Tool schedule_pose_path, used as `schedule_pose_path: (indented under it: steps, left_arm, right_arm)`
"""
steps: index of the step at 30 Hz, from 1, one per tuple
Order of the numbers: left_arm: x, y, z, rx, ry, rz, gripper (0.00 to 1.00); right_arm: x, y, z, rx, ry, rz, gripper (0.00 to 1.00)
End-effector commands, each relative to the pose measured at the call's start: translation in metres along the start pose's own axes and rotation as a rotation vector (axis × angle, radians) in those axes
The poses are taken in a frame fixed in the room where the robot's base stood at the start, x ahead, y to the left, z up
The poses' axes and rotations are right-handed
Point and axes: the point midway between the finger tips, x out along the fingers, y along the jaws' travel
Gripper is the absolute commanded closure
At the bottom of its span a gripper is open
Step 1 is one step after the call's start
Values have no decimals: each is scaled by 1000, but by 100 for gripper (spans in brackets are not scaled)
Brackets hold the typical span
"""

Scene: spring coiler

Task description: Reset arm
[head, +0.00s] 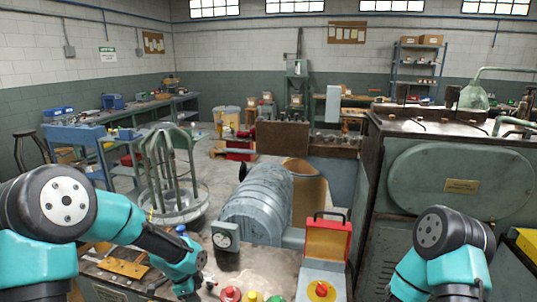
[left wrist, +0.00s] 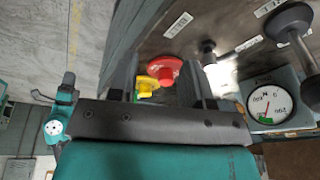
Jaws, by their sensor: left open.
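My left arm comes in from the left in the head view, and its wrist end (head: 187,283) hangs low over the front of the machine bench. In the left wrist view my left gripper (left wrist: 168,78) is open with nothing held between its fingers. Beyond the fingers are a red button (left wrist: 164,70) and a yellow button (left wrist: 147,84), which seem apart from them. The red button (head: 230,294), yellow button (head: 252,297) and a green button (head: 276,299) line the front edge in the head view. My right arm (head: 440,235) is folded at lower right; its gripper is out of frame.
A dial gauge (head: 225,236) stands behind the buttons. A black ball-ended lever (left wrist: 293,22) shows in the wrist view. A large green machine (head: 460,190) fills the right.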

Motion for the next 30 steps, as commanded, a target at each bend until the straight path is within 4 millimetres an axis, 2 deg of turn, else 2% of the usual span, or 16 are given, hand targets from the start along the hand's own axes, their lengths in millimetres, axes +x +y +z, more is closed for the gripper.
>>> schedule_pose_path:
  steps: [1,3,9,15,18,22,30]
  left_arm:
    - [25,18,8,-118,18,26,55]
    - [52,40,16,-292,42,46,55]
    - [116,110,38,-791,75,98,55]
    - [154,180,59,-1263,62,125,55]
    - [162,204,67,-1427,52,123,55]
    - [166,217,71,-1530,45,118,55]
    - [166,218,72,-1541,46,117,55]
  right_arm:
    - [0,0,0,0,0,0,57]
    - [0,0,0,0,0,0,57]
    - [0,0,0,0,0,0,57]
    - [0,0,0,0,0,0,57]
    - [0,0,0,0,0,0,57]
    - [0,0,0,0,0,0,57]
    - [0,0,0,0,0,0,57]
